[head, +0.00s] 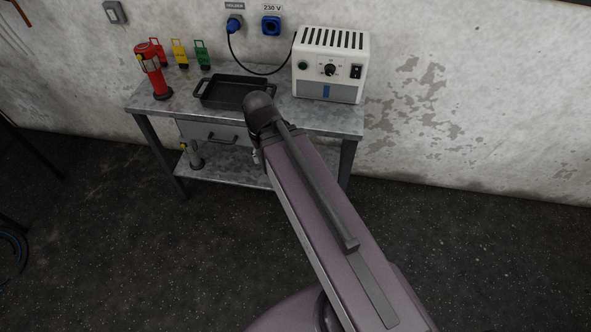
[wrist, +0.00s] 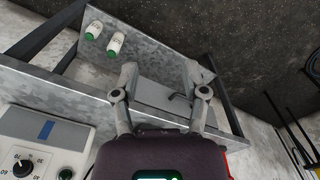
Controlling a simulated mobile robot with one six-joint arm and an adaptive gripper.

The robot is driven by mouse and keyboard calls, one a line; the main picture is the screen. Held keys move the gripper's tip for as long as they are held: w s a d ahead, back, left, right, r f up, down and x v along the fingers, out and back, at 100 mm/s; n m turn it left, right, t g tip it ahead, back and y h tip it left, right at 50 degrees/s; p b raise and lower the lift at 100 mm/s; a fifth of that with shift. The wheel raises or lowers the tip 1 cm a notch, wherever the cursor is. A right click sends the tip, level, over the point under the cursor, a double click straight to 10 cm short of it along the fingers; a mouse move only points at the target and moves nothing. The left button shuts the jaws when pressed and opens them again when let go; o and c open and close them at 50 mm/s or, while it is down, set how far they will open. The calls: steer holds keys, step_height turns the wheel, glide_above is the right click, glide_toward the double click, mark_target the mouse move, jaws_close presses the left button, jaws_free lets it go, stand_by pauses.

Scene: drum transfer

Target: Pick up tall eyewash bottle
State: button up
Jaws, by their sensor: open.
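Two white bottles with green caps, a left one (wrist: 94,30) and a right one (wrist: 115,42), are on the lower shelf (wrist: 146,38) in the wrist view. They look alike in size there, and I cannot tell which is the tall eyewash bottle. My gripper (wrist: 160,68) is open, its two fingers apart with nothing held between them. The bottles are beyond and to the left of the fingers. In the head view my arm covers the right part of the lower shelf (head: 232,170), and I cannot make out the bottles there.
The bench top (head: 325,115) overhangs the shelf, with a drawer (head: 205,133) and legs around it. On top are a black tray (head: 232,92), a white control box (head: 331,65) and a red lamp-like device (head: 154,75). A grey object (head: 195,158) stands at the shelf's left.

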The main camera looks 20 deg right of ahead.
steer(key=shift+d, duration=0.15)
steer(key=o, duration=0.5)
steer(key=shift+w, duration=0.1)
steer(key=shift+c, duration=0.2)
steer(key=shift+f, duration=0.2)
steer(key=shift+w+d+f+m+t+h+b, duration=0.35)
steer(key=shift+w+d+f+m+h+b, duration=2.8)
steer(key=shift+f+b, duration=4.15)
steer(key=shift+w+d+f+m+t+h+b, duration=0.6)
steer(key=shift+w+f+m+b, duration=1.6)
steer(key=shift+w+f+b, duration=4.85)
steer(key=shift+w+d+f+m+t+h+b, duration=0.15)
steer(key=shift+w+d+f+m+h+b, duration=1.9)
steer(key=shift+f+b, duration=5.45)
steer(key=shift+m, duration=0.6)
steer(key=r+b, duration=0.3)
steer(key=s+r+b, duration=0.1)
steer(key=r+b, duration=0.1)
steer(key=shift+d, duration=0.15)
steer(key=shift+b+x, duration=2)
steer(key=shift+x, duration=2.2)
